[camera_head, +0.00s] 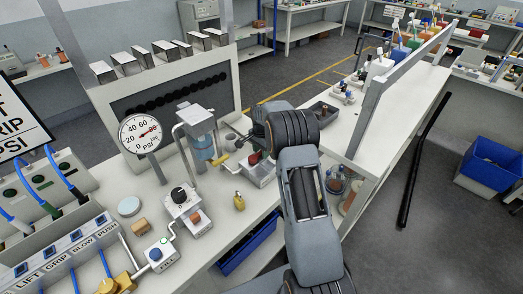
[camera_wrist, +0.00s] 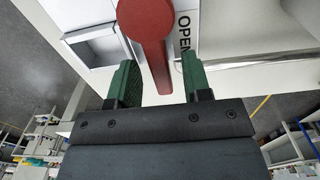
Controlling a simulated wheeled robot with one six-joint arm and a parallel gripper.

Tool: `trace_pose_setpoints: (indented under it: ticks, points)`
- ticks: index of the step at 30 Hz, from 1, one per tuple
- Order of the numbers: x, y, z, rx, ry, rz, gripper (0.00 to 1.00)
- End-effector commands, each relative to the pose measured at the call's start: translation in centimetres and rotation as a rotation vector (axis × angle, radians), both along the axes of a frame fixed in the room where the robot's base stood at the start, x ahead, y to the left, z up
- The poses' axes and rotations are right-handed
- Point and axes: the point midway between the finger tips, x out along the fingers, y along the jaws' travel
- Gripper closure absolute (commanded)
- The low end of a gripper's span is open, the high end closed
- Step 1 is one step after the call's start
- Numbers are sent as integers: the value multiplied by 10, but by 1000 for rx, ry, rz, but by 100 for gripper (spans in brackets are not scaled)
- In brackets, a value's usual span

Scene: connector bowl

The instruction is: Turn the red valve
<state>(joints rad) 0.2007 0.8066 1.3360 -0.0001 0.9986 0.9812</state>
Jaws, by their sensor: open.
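The red valve (camera_wrist: 145,20) fills the top middle of the wrist view, with a round red hub and a straight red lever (camera_wrist: 157,66) pointing down toward my gripper (camera_wrist: 160,72). My gripper is open. Its two green fingers stand to the left and right of the lever, with a visible gap on each side. The word OPEN is printed on the white plate to the right of the hub. In the head view, a small red part (camera_head: 254,158) shows on a white box beside the end of my arm, and my wrist hides much of that area.
On the bench in the head view are a PSI gauge (camera_head: 140,133), a clear cylinder device (camera_head: 199,135), a black-knob box (camera_head: 181,198) and a yellow padlock (camera_head: 239,202). Bench space around the padlock is clear.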

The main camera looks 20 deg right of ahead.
Motion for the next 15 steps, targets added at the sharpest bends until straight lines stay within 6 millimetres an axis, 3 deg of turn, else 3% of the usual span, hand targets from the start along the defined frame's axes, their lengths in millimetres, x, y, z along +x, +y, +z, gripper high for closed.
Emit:
trace_pose_setpoints:
  ticks: [5,15]
  points:
    - [0,0,0,0,0,0,56]
    - [0,0,0,0,0,0,89]
